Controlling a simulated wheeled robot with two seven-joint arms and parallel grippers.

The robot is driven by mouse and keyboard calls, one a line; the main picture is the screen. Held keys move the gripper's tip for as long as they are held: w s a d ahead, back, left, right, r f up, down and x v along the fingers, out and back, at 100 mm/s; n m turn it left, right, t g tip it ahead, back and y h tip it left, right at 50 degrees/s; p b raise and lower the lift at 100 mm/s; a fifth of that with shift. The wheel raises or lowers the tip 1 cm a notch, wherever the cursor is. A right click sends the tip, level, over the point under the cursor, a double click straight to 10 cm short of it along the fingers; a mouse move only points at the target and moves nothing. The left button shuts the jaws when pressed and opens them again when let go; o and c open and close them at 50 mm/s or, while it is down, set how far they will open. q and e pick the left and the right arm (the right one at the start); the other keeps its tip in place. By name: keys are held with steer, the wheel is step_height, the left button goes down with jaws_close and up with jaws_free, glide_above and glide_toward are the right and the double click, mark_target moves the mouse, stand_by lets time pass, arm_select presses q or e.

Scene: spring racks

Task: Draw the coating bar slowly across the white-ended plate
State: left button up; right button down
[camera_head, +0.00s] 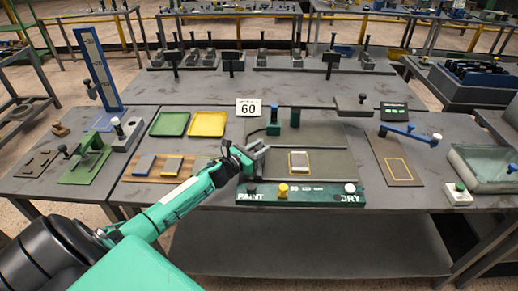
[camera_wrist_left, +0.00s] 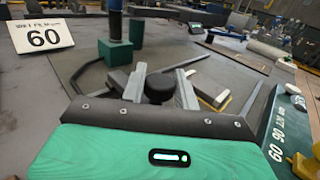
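The plate (camera_head: 299,161) is grey with a pale end and lies inside a yellow outline on the dark bed of the green-fronted station. Part of its pale edge shows in the wrist view (camera_wrist_left: 212,101). My left gripper (camera_head: 258,151) is over the left side of this bed, left of the plate. In the wrist view its fingers (camera_wrist_left: 160,80) are apart, with a round black knob (camera_wrist_left: 160,88) between them. A grey bar (camera_wrist_left: 118,80) shows beneath, partly hidden by the fingers; it looks like the coating bar. Firm contact with the knob cannot be seen. My right gripper is out of view.
The "60" sign (camera_head: 249,108) is behind the gripper. Coloured knobs (camera_head: 283,189) line the front panel. Green (camera_head: 170,124) and yellow (camera_head: 207,124) trays lie left. The bed right of the plate is clear.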

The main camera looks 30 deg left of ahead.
arm_select(q)
jaws_close()
steer(key=shift+d, duration=0.15)
steer(key=w+d, duration=0.1)
steer(key=w+d+b, duration=0.1)
steer(key=d, duration=0.1)
steer(key=shift+w+d, duration=0.25)
steer(key=shift+d, duration=0.2)
steer(key=o, duration=0.7)
jaws_free()
steer(key=shift+o, duration=0.2)
